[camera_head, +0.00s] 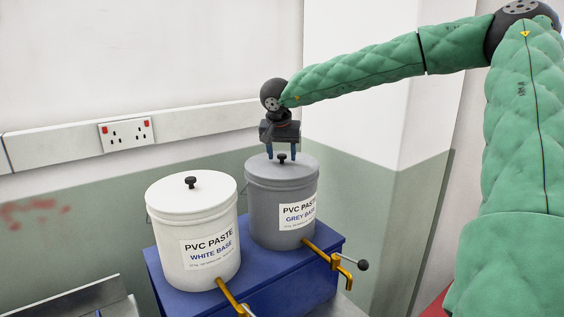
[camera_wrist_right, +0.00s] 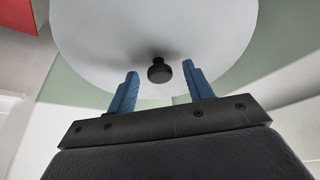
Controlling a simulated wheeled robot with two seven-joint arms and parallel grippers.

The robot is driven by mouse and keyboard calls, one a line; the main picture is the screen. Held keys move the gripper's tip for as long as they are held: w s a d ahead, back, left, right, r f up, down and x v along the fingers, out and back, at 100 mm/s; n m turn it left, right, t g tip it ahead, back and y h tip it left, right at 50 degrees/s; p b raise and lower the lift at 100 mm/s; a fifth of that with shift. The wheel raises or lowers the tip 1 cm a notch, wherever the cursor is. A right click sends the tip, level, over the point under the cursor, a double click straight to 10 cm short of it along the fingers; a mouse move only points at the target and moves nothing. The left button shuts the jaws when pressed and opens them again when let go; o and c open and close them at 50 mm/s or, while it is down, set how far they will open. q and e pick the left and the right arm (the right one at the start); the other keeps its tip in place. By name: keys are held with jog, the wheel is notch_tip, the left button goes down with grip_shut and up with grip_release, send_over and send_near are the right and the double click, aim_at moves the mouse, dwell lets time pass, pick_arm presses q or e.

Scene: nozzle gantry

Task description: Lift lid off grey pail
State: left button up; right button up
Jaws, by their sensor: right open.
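The grey pail (camera_head: 265,212), labelled PVC PASTE GREY BASE, stands upright with its grey lid (camera_head: 258,172) on. A black knob (camera_head: 281,159) sits on the lid's middle. My right gripper (camera_head: 282,156) points down just above the lid, its two blue fingers apart on either side of the knob. In the right wrist view the knob (camera_wrist_right: 159,72) shows between the open fingertips (camera_wrist_right: 160,70), with a gap to each, and the pale lid (camera_wrist_right: 100,40) fills the view behind. Exact fingertip height over the lid is hard to tell. My left gripper is out of view.
A white pail (camera_head: 190,240) with its own black-knobbed lid stands close left of the grey one. Both stand on a blue stand (camera_head: 290,285). Brass taps (camera_head: 325,253) stick out in front. A wall with a socket (camera_head: 127,133) is behind.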

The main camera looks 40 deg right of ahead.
grip_shut()
dwell(0.3)
